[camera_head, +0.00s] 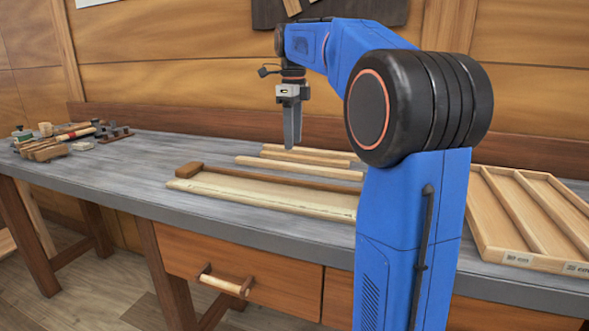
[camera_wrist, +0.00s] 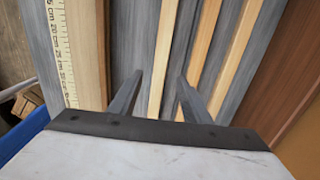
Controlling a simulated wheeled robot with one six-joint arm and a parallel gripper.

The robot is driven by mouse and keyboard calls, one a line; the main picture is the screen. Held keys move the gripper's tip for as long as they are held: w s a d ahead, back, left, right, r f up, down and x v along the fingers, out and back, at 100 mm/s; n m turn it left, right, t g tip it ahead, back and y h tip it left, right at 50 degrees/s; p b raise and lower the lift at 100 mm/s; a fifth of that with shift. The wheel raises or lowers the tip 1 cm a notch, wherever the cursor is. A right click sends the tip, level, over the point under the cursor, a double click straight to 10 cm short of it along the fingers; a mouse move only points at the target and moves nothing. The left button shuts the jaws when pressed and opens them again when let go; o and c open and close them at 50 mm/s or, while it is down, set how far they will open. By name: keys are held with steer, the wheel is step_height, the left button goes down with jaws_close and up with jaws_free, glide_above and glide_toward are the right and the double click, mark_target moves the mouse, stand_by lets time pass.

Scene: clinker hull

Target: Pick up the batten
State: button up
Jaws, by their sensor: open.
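Several pale, narrow wooden strips lie on the grey bench; I cannot tell which one is the batten. The front strip (camera_head: 298,168) lies apart from a pair of strips (camera_head: 310,158) behind it. My gripper (camera_head: 292,146) points down above this group, open and empty. In the wrist view my gripper (camera_wrist: 161,76) has the front strip (camera_wrist: 162,50) showing between its two fingers. The right finger overlaps the neighbouring strip (camera_wrist: 197,50), and another strip (camera_wrist: 237,55) lies further right. I cannot tell the height of the fingertips above the strips.
A pale board (camera_head: 260,194) with a marked scale (camera_wrist: 59,50) and a brown bar (camera_head: 280,182) lie in front of the strips. A partitioned wooden tray (camera_head: 492,228) stands right. Tools (camera_head: 48,150) crowd the left end. A wooden wall (camera_head: 180,80) rises behind.

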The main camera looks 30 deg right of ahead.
mark_target(295, 165)
steer(key=shift+s+d+f, duration=0.1)
steer(key=shift+f, duration=1.75)
steer(key=shift+s+d+f, duration=0.1)
steer(key=shift+f, duration=1.7)
steer(key=shift+c, duration=0.4)
jaws_close()
steer(key=shift+r, duration=0.15)
